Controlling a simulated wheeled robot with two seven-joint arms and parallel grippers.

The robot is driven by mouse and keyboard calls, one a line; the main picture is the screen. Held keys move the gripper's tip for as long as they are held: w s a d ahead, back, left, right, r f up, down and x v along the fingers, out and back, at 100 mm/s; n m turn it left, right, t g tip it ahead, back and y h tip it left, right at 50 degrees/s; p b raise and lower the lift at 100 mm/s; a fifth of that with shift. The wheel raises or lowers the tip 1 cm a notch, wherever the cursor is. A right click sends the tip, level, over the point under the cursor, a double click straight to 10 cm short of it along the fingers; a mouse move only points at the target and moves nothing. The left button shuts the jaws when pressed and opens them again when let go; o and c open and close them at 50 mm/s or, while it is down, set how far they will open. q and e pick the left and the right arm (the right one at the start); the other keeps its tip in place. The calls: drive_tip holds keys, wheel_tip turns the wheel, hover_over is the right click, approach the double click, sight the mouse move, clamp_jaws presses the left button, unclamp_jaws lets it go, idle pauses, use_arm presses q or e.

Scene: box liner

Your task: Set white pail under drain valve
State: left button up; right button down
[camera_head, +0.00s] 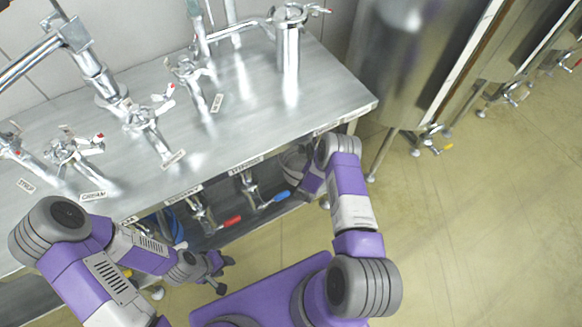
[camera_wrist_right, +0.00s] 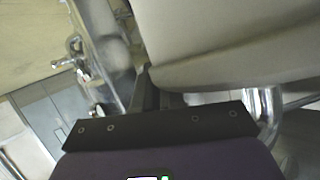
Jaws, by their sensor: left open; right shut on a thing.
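In the right wrist view a large pale curved surface, which looks like the white pail (camera_wrist_right: 235,48), fills the upper right against my right gripper (camera_wrist_right: 155,90). My right gripper is shut on it. Under that edge hang drain valves: one with a red handle (camera_head: 231,221) and one with a blue handle (camera_head: 282,196), nearest my right wrist. My left gripper (camera_head: 226,275) is open and empty, low in front of the bench.
The steel bench (camera_head: 235,140) carries several taps and labels. A steel tank (camera_head: 405,70) on legs stands to the right, with a yellow-handled valve (camera_head: 447,147) near the floor. Floor on the right (camera_head: 490,230) is clear.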

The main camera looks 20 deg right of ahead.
drive_tip(key=shift+w, duration=0.25)
drive_tip(key=s+a+f+n+t+y+p, duration=0.1)
drive_tip(key=s+a+f+n+t+y, duration=0.15)
drive_tip(key=s, duration=0.45)
drive_tip(key=s+a+f+n+t+y+p, duration=0.1)
drive_tip(key=s+a+f+n+y, duration=0.1)
drive_tip(key=s+f, duration=0.3)
drive_tip(key=w+d+b, duration=0.1)
drive_tip(key=w+d, duration=0.1)
drive_tip(key=w, duration=0.2)
drive_tip(key=w+d+b, duration=0.2)
drive_tip(key=w, duration=0.3)
drive_tip(key=w+d+r+b, duration=0.1)
drive_tip(key=w+d, duration=0.1)
drive_tip(key=w, duration=0.2)
drive_tip(key=shift+w+d+r, duration=0.1)
drive_tip(key=shift+w+d, duration=0.05)
drive_tip(key=shift+w, duration=0.2)
drive_tip(key=shift+w+d+b, duration=0.3)
drive_tip(key=shift+w+b, duration=0.15)
drive_tip(key=shift+w, duration=0.15)
wheel_tip(320, 180, down, 4)
drive_tip(key=shift+s+a+r+g+b, duration=0.1)
drive_tip(key=shift+r+g+b, duration=0.15)
drive_tip(key=shift+b, duration=0.7)
use_arm(q)
drive_tip(key=f, duration=0.4)
drive_tip(key=shift+w+f, duration=0.25)
